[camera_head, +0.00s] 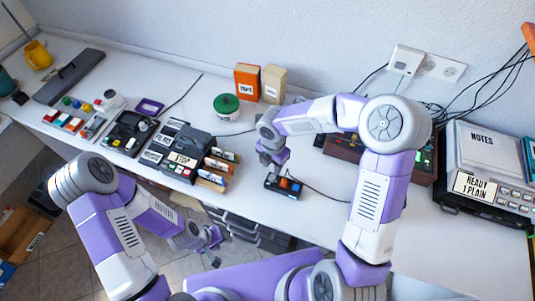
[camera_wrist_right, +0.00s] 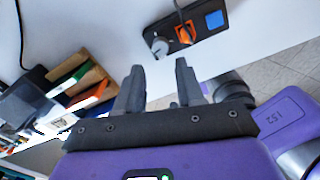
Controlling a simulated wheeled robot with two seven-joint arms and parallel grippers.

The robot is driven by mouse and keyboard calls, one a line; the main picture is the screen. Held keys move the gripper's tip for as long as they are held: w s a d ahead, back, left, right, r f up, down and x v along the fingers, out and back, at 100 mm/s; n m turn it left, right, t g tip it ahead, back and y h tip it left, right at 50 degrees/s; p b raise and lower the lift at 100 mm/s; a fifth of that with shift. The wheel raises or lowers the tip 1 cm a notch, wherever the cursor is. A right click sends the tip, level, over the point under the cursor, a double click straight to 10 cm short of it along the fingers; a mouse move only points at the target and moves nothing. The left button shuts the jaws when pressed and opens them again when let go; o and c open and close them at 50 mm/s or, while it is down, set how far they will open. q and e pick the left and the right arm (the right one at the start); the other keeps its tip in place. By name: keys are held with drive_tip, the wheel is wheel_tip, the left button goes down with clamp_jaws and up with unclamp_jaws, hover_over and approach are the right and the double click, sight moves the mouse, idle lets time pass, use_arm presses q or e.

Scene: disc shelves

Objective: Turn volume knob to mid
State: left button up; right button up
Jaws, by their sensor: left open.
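A small black box (camera_head: 287,188) with an orange part sits on the white counter in the head view. The right wrist view shows the box (camera_wrist_right: 200,28) with a round grey-white knob (camera_wrist_right: 160,46) at one end, an orange part in the middle and a blue square at the other end. The knob has a dark mark, but its setting is hard to read. My right gripper (camera_wrist_right: 159,66) is open and empty, its fingertips apart and pointing toward the knob without visible contact. In the head view the right gripper (camera_head: 268,160) is just above and left of the box. My left gripper (camera_head: 212,250) hangs open and empty below the counter edge.
A rack of labelled cassettes (camera_head: 214,170) stands left of the box. A green-lidded jar (camera_head: 227,105) is behind. A dark red unit (camera_head: 345,147) and a grey machine labelled NOTES (camera_head: 481,150) stand to the right. A cable runs from the box.

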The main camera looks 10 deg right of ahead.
sight(272, 177)
drive_tip(key=shift+w+f, duration=0.2)
drive_tip(key=f, duration=0.2)
drive_tip(key=f+b, duration=0.1)
drive_tip(key=f, duration=0.1)
drive_tip(key=f+b, duration=0.1)
drive_tip(key=f, duration=0.1)
drive_tip(key=shift+s+f, duration=0.3)
drive_tip(key=shift+f, duration=0.1)
drive_tip(key=shift+c, duration=0.2)
clamp_jaws()
